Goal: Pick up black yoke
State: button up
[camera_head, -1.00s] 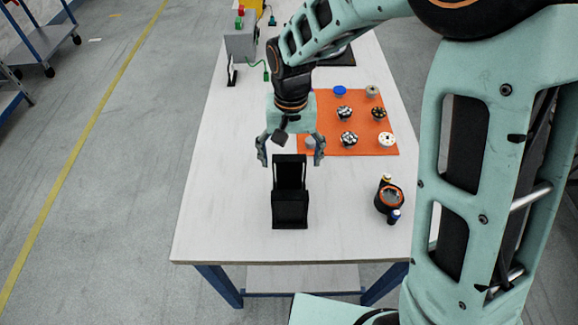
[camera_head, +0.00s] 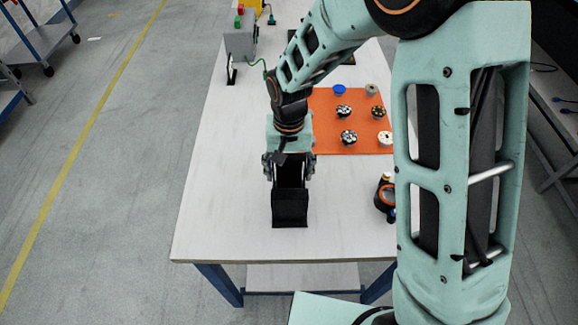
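The black yoke (camera_head: 289,207) stands upright on the white table, left of the orange mat. It has a boxy front and two raised sides. My gripper (camera_head: 289,176) is over its upper part from behind and above, with one finger at each side. The fingers are drawn in against the yoke's sides, so the gripper appears shut on it. The yoke's base still rests at the same spot on the table. The gripper hides part of the yoke's top.
The orange mat (camera_head: 350,148) holds several small round parts. A black and orange ring-shaped part (camera_head: 384,197) is at the right, partly hidden by my arm. A grey box (camera_head: 240,42) stands at the far left. The table (camera_head: 225,215) is clear left of the yoke.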

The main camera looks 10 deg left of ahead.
jog(key=c, duration=0.7)
jog(key=shift+r, duration=0.1)
